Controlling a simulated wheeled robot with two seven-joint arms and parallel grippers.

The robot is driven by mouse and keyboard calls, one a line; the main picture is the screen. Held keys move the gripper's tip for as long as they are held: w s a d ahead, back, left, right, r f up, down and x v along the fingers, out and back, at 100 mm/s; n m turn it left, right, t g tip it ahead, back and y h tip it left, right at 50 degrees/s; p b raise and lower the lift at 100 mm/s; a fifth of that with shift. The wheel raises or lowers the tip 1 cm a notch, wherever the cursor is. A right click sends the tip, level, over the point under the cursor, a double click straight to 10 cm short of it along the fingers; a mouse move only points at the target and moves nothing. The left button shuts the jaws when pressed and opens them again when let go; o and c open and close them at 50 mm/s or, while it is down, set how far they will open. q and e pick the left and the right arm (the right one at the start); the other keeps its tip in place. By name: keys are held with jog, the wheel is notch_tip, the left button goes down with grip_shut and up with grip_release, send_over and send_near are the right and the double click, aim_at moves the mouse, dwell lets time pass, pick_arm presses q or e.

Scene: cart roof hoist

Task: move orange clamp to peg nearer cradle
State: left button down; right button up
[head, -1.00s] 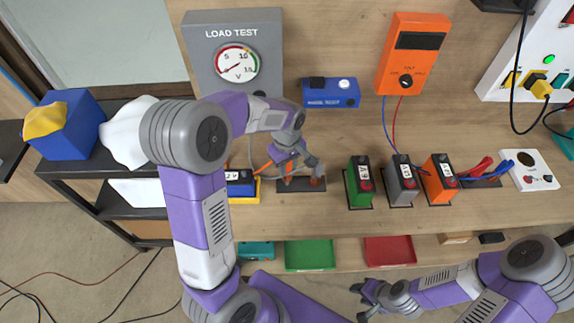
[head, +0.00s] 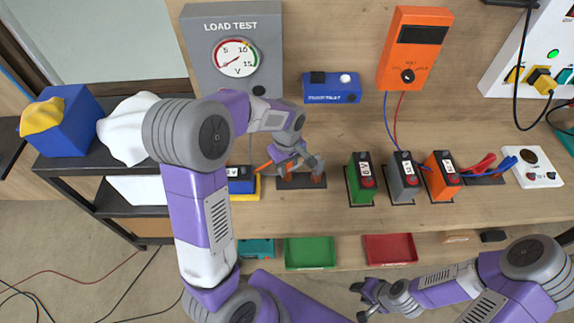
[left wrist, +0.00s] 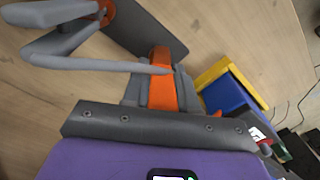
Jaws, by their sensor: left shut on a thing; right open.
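My left gripper (head: 300,166) is over a dark peg strip (head: 302,183) on the bench and is shut on the orange clamp (left wrist: 161,82), which shows between grey parts in the left wrist view. An orange peg (head: 317,179) shows at the strip's right end; in the left wrist view an orange round post (left wrist: 105,12) stands on the dark strip. The cradle (head: 245,195) is yellow, left of the strip, with a blue battery (head: 239,180) in it. My gripper hides part of the strip, so clamp contact with a peg is unclear. My right gripper (head: 362,300) is open and empty below the bench edge.
A grey load-test meter (head: 236,60) and a blue box (head: 331,88) stand behind. Green (head: 360,180), grey (head: 403,178) and orange (head: 441,177) batteries stand to the right. Green (head: 309,253) and red (head: 390,249) trays lie below the front edge.

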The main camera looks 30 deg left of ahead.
pick_arm(q)
jog(key=shift+f+b, duration=0.4)
jog(key=shift+f, duration=0.2)
jog(key=c, duration=0.8)
grip_release()
notch_tip(320, 180, up, 8)
jog(key=shift+f+p, duration=0.15)
jog(key=shift+p, duration=0.65)
